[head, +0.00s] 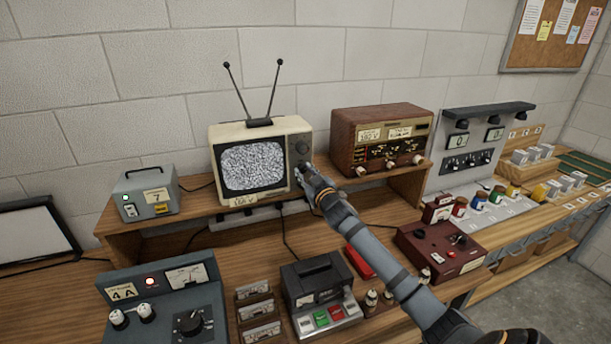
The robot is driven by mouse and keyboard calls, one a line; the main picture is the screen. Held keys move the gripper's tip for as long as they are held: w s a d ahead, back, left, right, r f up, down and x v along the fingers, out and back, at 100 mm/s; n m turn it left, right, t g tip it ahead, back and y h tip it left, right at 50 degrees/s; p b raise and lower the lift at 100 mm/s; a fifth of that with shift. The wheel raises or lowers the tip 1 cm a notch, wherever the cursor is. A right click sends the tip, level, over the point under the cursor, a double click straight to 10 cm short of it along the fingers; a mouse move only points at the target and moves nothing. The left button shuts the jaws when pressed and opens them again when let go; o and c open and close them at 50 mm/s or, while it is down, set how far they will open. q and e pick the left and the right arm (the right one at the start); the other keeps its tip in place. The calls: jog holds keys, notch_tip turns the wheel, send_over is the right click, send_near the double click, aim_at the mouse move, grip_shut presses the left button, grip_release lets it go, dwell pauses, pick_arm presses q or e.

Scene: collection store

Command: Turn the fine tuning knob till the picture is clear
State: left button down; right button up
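A small cream television (228,134) with two antennas stands on the wooden shelf. Its screen (252,165) is full of grey static, with no clear picture. A dark knob (301,147) shows at the top of the control panel right of the screen. My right gripper (301,174) is at the lower part of this panel, its tips close to or touching it. The gripper hides whatever lies behind it there, and I cannot tell if its small fingers are open or shut on a knob. My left gripper is not in view.
A brown wooden radio (381,121) stands right of the television and a grey box (146,195) left of it. A grey meter box (167,303) stands front left.

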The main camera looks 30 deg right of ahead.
jog(key=o, duration=0.5)
jog(key=shift+c, duration=0.2)
jog(key=s+a, duration=0.2)
jog(key=s, duration=0.9)
jog(key=shift+s+a+f, duration=0.15)
jog(key=shift+s, duration=0.25)
